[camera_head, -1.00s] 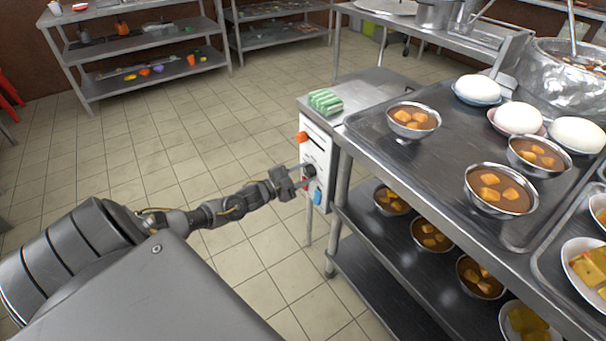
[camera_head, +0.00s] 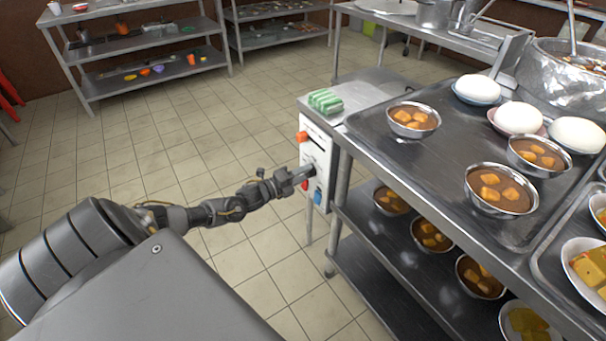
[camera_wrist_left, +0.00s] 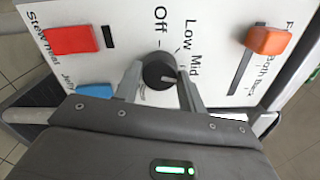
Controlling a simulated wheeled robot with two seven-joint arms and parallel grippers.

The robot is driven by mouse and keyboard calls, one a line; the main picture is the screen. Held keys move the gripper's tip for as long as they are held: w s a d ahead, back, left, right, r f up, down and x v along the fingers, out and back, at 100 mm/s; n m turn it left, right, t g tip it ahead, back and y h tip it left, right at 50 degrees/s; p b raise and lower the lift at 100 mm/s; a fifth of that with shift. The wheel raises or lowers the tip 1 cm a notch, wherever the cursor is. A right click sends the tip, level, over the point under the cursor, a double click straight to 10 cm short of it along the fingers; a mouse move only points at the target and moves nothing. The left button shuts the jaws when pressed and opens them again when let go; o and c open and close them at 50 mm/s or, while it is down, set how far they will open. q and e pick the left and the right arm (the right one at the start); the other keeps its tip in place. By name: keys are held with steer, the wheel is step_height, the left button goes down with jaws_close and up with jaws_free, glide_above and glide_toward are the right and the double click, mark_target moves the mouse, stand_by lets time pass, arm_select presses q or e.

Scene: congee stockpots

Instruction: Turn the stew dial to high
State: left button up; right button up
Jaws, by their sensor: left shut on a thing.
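The stew dial (camera_wrist_left: 157,68) is a round black knob on the white control panel (camera_head: 318,146). Labels Off, Low and Mid run around it in the left wrist view; a High label cannot be read there. A pale mark on the knob points to the right, near or just past Mid. My left gripper (camera_head: 307,173) is at the panel, shut on the dial, with one finger on each side of it in the left wrist view. In the head view the fingers largely hide the dial. My right gripper is not in view.
The panel has a red switch (camera_wrist_left: 71,40), a blue switch (camera_wrist_left: 91,91) and an orange slider knob (camera_wrist_left: 268,40). A steel cart (camera_head: 350,207) with bowls of stew stands to the right of the panel. Open tiled floor lies to the left.

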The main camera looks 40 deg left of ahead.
arm_select(q)
steer(key=shift+f+m, duration=0.1)
steer(key=shift+m, duration=3.1)
steer(key=o, duration=1)
steer(key=shift+s, duration=0.1)
steer(key=p+v, duration=0.1)
steer(key=v, duration=0.9)
steer(key=shift+s+a, duration=0.1)
steer(key=shift+s, duration=0.25)
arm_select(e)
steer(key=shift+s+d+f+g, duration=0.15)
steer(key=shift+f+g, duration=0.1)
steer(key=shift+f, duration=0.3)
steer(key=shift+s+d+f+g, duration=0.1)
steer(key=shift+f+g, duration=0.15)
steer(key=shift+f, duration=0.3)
